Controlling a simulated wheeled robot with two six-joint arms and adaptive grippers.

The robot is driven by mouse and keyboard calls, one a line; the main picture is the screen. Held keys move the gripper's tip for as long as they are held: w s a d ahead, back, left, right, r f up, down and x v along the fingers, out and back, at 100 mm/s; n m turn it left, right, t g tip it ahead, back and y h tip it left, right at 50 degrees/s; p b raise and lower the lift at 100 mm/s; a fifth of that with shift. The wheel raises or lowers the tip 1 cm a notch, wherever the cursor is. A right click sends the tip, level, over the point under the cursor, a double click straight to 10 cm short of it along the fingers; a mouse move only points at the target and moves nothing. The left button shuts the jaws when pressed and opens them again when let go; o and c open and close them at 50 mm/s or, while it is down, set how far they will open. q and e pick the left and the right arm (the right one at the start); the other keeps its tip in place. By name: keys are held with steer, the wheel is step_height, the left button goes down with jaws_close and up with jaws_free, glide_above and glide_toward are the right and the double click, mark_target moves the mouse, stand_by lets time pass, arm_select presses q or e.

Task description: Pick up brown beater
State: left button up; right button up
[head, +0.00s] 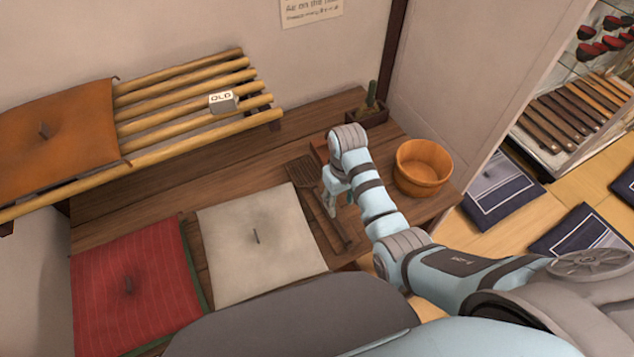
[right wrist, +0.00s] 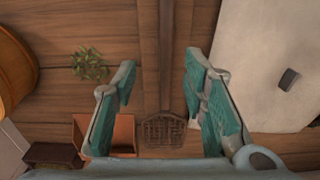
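My right gripper (head: 333,197) is over the beater. In the right wrist view the lattice head (right wrist: 163,130) shows low between the fingers. The two teal-padded fingers of the right gripper (right wrist: 160,64) are spread apart, with nothing held between them. My left gripper is not in view.
A wooden bucket (head: 422,168) stands right of my right arm. A potted plant (head: 370,106) and an orange-brown box (head: 320,150) are near the wall. A pale cushion (head: 265,245) and a red cushion (head: 150,290) lie left.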

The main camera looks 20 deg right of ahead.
mark_target(321, 199)
steer(key=f+b, duration=0.1)
steer(key=f, duration=0.2)
steer(key=f+b, duration=0.1)
steer(key=f, duration=0.2)
steer(key=w+a+f+b, duration=0.1)
steer(key=f, duration=0.2)
steer(key=shift+w, duration=0.1)
steer(key=shift+c, duration=0.7)
jaws_close()
